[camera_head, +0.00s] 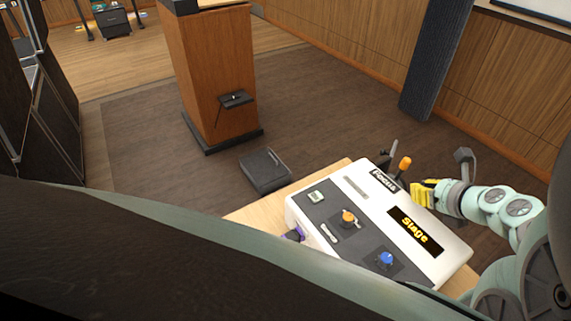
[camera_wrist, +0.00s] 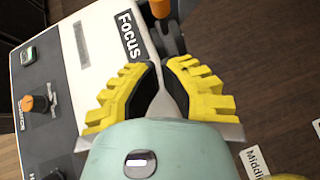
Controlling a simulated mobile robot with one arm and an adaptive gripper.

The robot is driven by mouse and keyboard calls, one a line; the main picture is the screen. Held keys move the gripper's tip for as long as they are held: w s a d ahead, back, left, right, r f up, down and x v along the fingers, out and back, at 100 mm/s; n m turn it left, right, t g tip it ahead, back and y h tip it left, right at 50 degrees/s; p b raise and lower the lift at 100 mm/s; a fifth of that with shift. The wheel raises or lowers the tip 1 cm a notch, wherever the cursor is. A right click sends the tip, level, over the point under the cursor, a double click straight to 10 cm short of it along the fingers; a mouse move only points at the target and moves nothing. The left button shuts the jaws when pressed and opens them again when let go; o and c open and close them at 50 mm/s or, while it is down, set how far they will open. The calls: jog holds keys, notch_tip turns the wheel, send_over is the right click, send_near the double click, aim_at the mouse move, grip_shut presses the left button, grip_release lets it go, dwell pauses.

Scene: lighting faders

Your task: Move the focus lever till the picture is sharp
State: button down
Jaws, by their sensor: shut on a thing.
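The focus lever has a dark stem and an orange knob (camera_head: 404,163); it stands at the far right side of the console, beside the label "Focus" (camera_head: 383,180). My gripper (camera_head: 416,190), with yellow pads, reaches in from the right. In the wrist view my gripper (camera_wrist: 161,62) is shut on the dark stem (camera_wrist: 169,40), just below the orange knob (camera_wrist: 160,7). The fingers partly hide the stem. Only a corner of a pale screen (camera_head: 540,8) shows at the top right, so sharpness cannot be told.
The white console (camera_head: 448,262) sits on a wooden table (camera_head: 245,216). It carries an orange knob (camera_head: 348,217), a blue knob (camera_head: 386,259), a green button (camera_head: 316,197) and a "Stage" display (camera_head: 414,231). A wooden lectern (camera_head: 212,80) and a dark box (camera_head: 265,170) stand beyond.

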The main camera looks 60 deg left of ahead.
jog(key=v, duration=0.4)
jog(key=r+v, duration=0.1)
jog(key=v, duration=0.1)
jog(key=shift+w+a, duration=0.1)
jog(key=shift+a, duration=0.05)
jog(key=shift+v, duration=1.15)
